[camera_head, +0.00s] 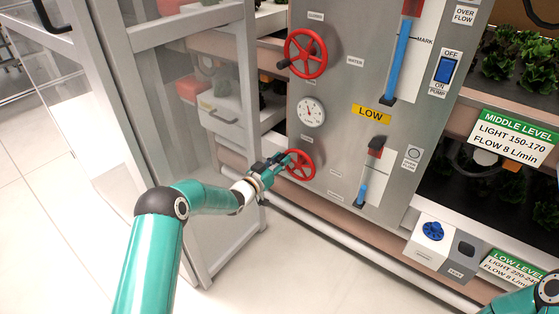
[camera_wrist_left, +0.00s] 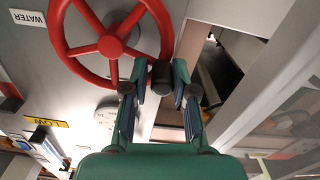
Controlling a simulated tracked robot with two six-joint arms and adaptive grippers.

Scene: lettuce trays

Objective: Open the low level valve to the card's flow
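The low level valve is the lower red wheel (camera_head: 300,165) on the grey panel, below the yellow LOW label (camera_head: 371,113). It fills the upper left of the wrist view (camera_wrist_left: 112,46). My left gripper (camera_head: 285,161) is at the wheel's left rim, with its fingers (camera_wrist_left: 160,78) on both sides of the wheel's black handle knob (camera_wrist_left: 162,73) and seemingly closed on it. Right of the wheel, the low flow gauge (camera_head: 361,190) shows a short blue column. The LOW LEVEL card (camera_head: 512,270) at bottom right is partly cut off; its flow line reads 8 L/min. My right gripper is out of view.
The upper red wheel (camera_head: 306,54), a round dial (camera_head: 311,112) and a taller blue gauge (camera_head: 403,60) are above. A pump switch (camera_head: 445,70) is at right. A white box with a blue knob (camera_head: 433,231) sits lower right. A glazed door frame (camera_head: 195,150) stands left, beside my left arm.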

